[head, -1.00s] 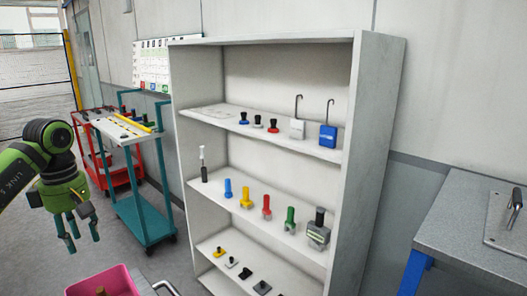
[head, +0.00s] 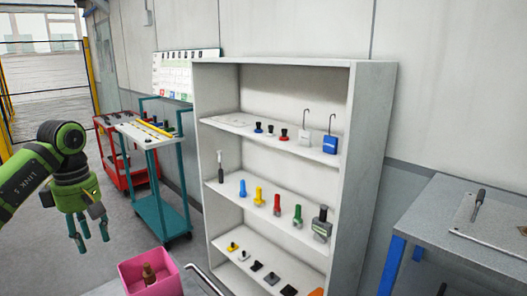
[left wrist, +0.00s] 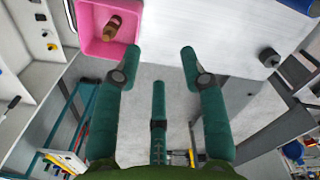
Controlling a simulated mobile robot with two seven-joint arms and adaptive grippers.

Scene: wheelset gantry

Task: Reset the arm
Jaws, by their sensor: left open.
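My left gripper (head: 93,231) is green with teal fingers and hangs at the left of the head view. Its fingers are spread open with nothing between them. In the left wrist view the open fingers (left wrist: 160,75) point toward a pale flat top (left wrist: 205,30). A pink bin (head: 163,284) with a brown bottle-like thing (head: 149,274) in it stands to the right of the gripper and apart from it. The bin (left wrist: 88,38) and the brown thing (left wrist: 112,27) also show in the left wrist view. My right gripper is not in view.
A white shelf unit (head: 371,150) holds several coloured tools and small parts. A teal cart (head: 162,218) and a red cart (head: 112,158) stand behind my left gripper. A grey workbench (head: 430,215) with blue legs is at the right. Grey floor shows between.

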